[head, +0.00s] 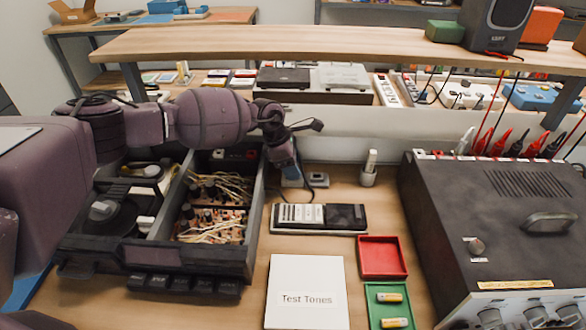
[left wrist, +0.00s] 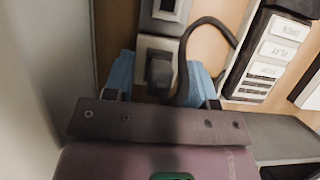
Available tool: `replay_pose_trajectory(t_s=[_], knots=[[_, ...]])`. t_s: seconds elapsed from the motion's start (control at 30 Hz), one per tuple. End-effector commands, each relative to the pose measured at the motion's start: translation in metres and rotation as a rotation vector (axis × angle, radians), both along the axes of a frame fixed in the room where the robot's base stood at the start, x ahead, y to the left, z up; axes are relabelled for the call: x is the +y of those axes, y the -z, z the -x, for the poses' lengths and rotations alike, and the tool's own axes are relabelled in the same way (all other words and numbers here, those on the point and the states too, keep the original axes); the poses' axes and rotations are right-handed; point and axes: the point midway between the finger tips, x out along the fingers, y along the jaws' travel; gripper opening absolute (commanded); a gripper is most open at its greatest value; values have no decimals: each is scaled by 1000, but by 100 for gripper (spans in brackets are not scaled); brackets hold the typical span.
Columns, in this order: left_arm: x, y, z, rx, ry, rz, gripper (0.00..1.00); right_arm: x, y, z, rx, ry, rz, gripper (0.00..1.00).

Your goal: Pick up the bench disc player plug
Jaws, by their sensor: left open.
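The black plug (left wrist: 160,72) sits in a pale socket block (left wrist: 152,45) in the left wrist view, its black cord curving up and to the right. My left gripper (left wrist: 161,80) is open, with one blue fingertip on each side of the plug; I cannot tell whether they touch it. In the head view my left gripper (head: 291,176) reaches down behind the opened disc player (head: 150,252), and the arm and hand mostly hide the plug. My right gripper is not in view.
A button panel (head: 319,218) lies right of the gripper. A white Test Tones box (head: 305,290), a red tray (head: 382,257) and a green tray (head: 389,306) are nearer. A dark instrument (head: 500,215) with cables stands right. A shelf (head: 330,44) spans the back.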

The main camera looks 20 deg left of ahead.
Motion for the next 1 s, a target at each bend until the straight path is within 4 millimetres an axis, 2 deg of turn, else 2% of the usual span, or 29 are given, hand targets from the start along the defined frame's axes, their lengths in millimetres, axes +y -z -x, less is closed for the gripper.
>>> replay_pose_trajectory(t_s=[0.1,0.43,0.77,0.87,1.0], knots=[[0,-1,0,-1,0,0,51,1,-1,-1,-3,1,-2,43],[0,-1,0,-1,0,0,0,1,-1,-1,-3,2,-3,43],[1,-6,0,-2,-1,0,0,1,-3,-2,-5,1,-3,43],[1,-18,-1,-4,-1,1,0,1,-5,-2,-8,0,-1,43],[1,-45,-1,-7,0,1,0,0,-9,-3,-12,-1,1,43]])
